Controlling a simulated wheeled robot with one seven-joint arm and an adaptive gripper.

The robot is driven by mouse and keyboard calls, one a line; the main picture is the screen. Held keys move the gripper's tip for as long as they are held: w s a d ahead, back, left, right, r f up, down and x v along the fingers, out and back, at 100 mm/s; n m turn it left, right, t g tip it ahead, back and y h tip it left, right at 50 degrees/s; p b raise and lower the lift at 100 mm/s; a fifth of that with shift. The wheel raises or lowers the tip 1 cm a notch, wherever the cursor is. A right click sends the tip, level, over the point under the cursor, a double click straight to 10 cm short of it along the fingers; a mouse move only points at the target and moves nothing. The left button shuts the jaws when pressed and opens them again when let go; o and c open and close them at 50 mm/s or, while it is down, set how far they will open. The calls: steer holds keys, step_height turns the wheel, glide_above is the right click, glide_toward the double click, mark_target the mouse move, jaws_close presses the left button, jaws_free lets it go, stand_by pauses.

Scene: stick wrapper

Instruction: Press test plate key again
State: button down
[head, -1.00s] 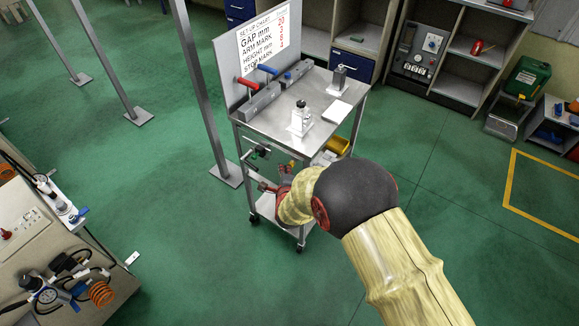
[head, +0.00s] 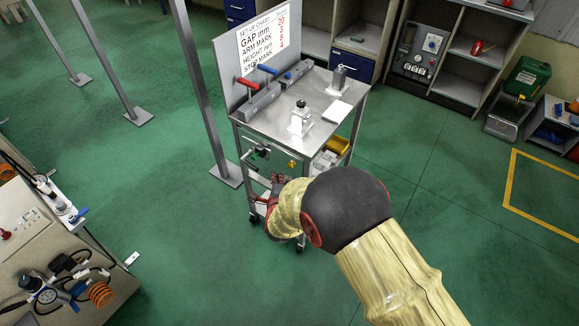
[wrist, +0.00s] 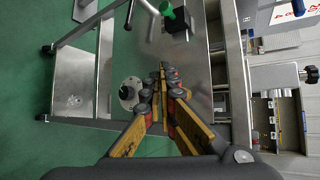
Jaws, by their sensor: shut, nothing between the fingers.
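The steel cart (head: 262,118) stands ahead of my arm. A small yellow round part (head: 292,164) shows on its front side, right of a dark and green clamp-like fitting (head: 259,152). I cannot tell for sure which part is the test plate key. My gripper (head: 277,180) is low at the cart's front, below these parts. In the wrist view my gripper (wrist: 162,76) is shut and empty, its fingertips together. A green knob (wrist: 176,20) on a black block lies beyond the tips. A pale round disc (wrist: 128,94) with a dark hub shows left of the fingers.
The cart top bears a white stand with a black knob (head: 300,120), a white plate (head: 337,112), and red- and blue-handled bars. A set-up chart (head: 262,45) stands behind. A yellow bin (head: 338,146) is at the right side.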

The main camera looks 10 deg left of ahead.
steer(key=shift+s+a, duration=0.35)
steer(key=shift+s, duration=0.5)
stand_by(0.3)
